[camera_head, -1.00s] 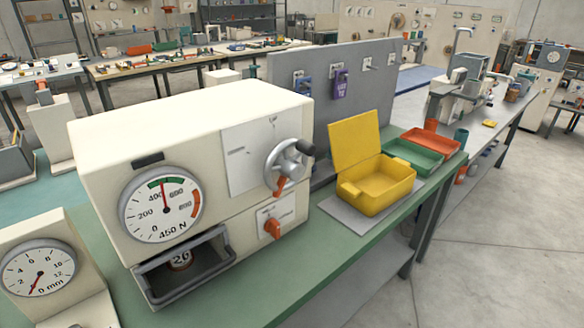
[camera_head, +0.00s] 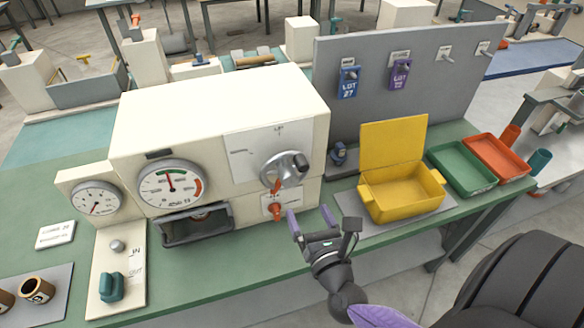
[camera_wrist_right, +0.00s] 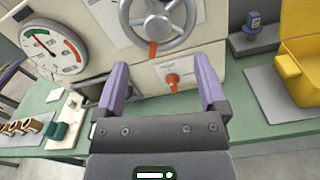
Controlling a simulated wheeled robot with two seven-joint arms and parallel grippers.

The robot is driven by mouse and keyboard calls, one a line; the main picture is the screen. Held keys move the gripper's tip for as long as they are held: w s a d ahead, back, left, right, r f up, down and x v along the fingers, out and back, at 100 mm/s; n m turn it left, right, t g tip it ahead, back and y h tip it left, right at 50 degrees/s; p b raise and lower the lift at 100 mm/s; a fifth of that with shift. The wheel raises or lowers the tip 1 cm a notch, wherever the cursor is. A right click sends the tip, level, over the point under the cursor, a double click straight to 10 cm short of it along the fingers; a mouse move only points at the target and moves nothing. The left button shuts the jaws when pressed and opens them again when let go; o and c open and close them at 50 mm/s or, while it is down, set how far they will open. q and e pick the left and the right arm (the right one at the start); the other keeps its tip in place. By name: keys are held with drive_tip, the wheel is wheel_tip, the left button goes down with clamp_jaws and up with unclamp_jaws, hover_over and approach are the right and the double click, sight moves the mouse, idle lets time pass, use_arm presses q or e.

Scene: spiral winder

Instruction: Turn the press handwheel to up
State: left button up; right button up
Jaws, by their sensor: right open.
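The press (camera_head: 225,108) is a cream box on the green bench. Its grey handwheel (camera_head: 284,169) is on the front at the right, with a dark knob at its upper right and an orange pointer (camera_head: 277,186) below its hub. The handwheel also shows at the top of the right wrist view (camera_wrist_right: 160,22). An orange switch (camera_head: 276,210) sits below the wheel. My right gripper (camera_head: 311,216) is open and empty, in front of and below the handwheel, apart from it. Its purple fingers are spread in the right wrist view (camera_wrist_right: 162,88). My left gripper is not in view.
A yellow open box (camera_head: 403,197) stands right of the press, with green (camera_head: 460,170) and orange (camera_head: 496,158) trays beyond. A grey board (camera_head: 415,90) with hanging tags stands behind. Gauges (camera_head: 170,187) and a small teal-knobbed device (camera_head: 111,287) are at the left.

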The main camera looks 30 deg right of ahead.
sight(291, 181)
drive_tip(key=x, duration=0.8)
drive_tip(key=shift+w+a+f, duration=0.1)
drive_tip(key=shift+w+a, duration=0.15)
drive_tip(key=shift+w, duration=0.45)
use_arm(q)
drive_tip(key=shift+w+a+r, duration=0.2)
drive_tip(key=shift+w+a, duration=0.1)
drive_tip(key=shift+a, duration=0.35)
use_arm(e)
drive_tip(key=shift+d, duration=0.1)
drive_tip(key=shift+c, duration=0.7)
clamp_jaws()
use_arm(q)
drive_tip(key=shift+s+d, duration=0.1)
